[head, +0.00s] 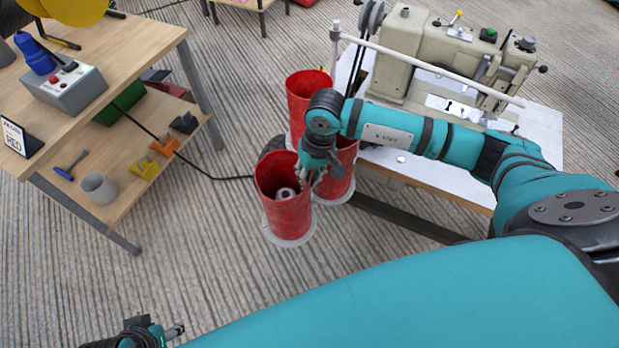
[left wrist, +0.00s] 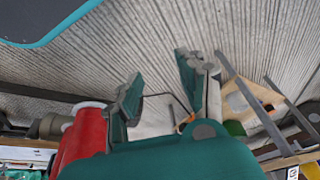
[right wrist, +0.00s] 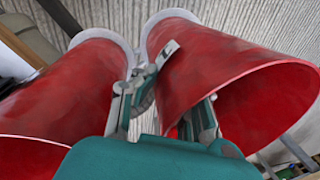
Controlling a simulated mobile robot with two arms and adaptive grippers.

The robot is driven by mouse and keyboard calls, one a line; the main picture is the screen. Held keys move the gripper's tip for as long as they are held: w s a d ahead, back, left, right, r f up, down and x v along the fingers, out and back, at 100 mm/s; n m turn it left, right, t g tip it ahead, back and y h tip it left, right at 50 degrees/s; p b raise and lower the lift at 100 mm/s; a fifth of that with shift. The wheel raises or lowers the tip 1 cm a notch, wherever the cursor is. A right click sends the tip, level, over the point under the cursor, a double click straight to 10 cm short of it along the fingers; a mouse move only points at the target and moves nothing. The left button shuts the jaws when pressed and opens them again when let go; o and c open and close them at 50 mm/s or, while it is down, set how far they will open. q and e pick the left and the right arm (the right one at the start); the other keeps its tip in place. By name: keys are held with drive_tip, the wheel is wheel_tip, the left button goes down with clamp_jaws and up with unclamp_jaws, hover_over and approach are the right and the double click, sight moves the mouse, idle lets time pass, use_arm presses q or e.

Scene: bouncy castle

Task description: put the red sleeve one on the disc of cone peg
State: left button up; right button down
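The front red sleeve (head: 287,212) is an open tube, upright on a pale disc (head: 291,238); a grey ringed piece (head: 286,193) shows down inside it. Two more red sleeves stand close by, one behind (head: 308,92) and one to its right (head: 338,180), which has a pale disc beneath it. My right gripper (head: 318,165) is at the front sleeve's rim. In the right wrist view its fingers (right wrist: 188,85) are apart, one inside the front sleeve and one outside, with the wall between them. My left gripper (head: 170,332) is low at left, open and empty in its wrist view (left wrist: 158,85).
A sewing machine (head: 440,55) stands on a white-topped table (head: 475,180) right of the sleeves. A black cable (head: 225,178) crosses the floor.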

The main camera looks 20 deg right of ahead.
drive_tip(key=c, duration=1.5)
unclamp_jaws()
drive_tip(key=shift+r, duration=0.1)
drive_tip(key=shift+r, duration=0.2)
use_arm(q)
drive_tip(key=x, duration=0.2)
drive_tip(key=p+x, duration=0.1)
drive_tip(key=x, duration=0.3)
drive_tip(key=shift+s+d+p, duration=0.1)
drive_tip(key=shift+s+p, duration=0.2)
drive_tip(key=shift+s, duration=0.05)
use_arm(e)
drive_tip(key=r, duration=0.3)
drive_tip(key=d+r, duration=0.1)
drive_tip(key=r, duration=0.7)
drive_tip(key=shift+s+d+r, duration=0.1)
drive_tip(key=shift+d+r, duration=0.1)
drive_tip(key=shift+d, duration=0.15)
